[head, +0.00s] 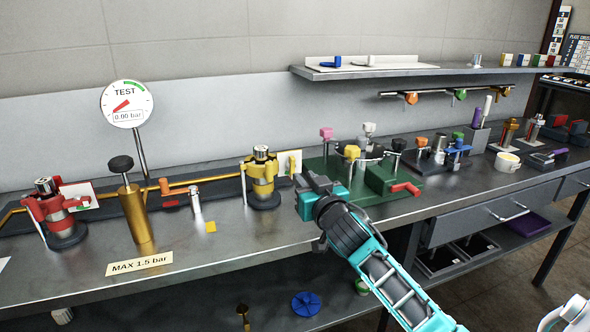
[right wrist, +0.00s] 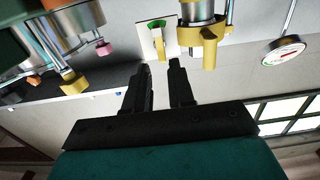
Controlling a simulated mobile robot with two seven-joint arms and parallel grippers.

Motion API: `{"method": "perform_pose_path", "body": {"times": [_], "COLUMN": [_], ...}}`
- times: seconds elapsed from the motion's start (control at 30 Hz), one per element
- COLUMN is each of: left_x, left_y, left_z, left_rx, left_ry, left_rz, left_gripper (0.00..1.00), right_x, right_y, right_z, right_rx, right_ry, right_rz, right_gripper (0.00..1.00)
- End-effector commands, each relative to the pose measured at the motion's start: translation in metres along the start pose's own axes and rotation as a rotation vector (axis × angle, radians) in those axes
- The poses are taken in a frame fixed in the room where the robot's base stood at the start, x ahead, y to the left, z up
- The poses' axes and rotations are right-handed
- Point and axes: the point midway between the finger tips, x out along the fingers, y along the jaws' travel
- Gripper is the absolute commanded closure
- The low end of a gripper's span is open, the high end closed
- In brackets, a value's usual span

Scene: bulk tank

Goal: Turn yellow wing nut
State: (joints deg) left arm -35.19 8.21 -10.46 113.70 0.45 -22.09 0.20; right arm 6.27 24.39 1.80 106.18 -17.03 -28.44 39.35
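A yellow clamp unit with a metal top (head: 262,178) stands on a round dark base on the bench. It also shows in the right wrist view (right wrist: 204,38). Beside it is a white card (head: 283,159) with a green mark; a yellow pointer-like part (right wrist: 161,52) lies across this card in the right wrist view. I cannot tell for certain which yellow part is the wing nut. My right gripper (head: 299,182) is just right of the yellow unit. In the right wrist view its two dark fingers (right wrist: 160,74) are apart with nothing between them. My left gripper is not in view.
A green plate with coloured knobs (head: 330,185) and a red handle (head: 406,188) stands close on the right. A gold pump (head: 134,215), a red clamp unit (head: 60,215) and the TEST gauge (head: 127,103) are on the left. A shelf (head: 420,71) overhangs the back.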

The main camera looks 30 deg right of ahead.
Motion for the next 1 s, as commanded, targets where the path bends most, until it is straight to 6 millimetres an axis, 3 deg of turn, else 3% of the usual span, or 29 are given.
{"method": "perform_pose_path", "body": {"times": [0.2,0.4,0.87,1.0], "left_x": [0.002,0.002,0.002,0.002], "left_y": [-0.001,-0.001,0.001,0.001], "left_z": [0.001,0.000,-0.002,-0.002], "left_rx": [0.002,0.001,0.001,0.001], "left_ry": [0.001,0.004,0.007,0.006], "left_rz": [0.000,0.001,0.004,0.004], "left_gripper": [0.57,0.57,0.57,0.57], "right_x": [0.040,0.063,0.073,0.072], "right_y": [0.000,0.000,0.000,0.000], "right_z": [0.000,0.001,0.001,0.001], "right_rx": [-0.001,-0.001,-0.001,-0.001], "right_ry": [0.001,-0.001,-0.001,-0.001], "right_rz": [0.000,0.000,-0.001,-0.001], "right_gripper": [0.77,0.77,0.77,0.89]}}
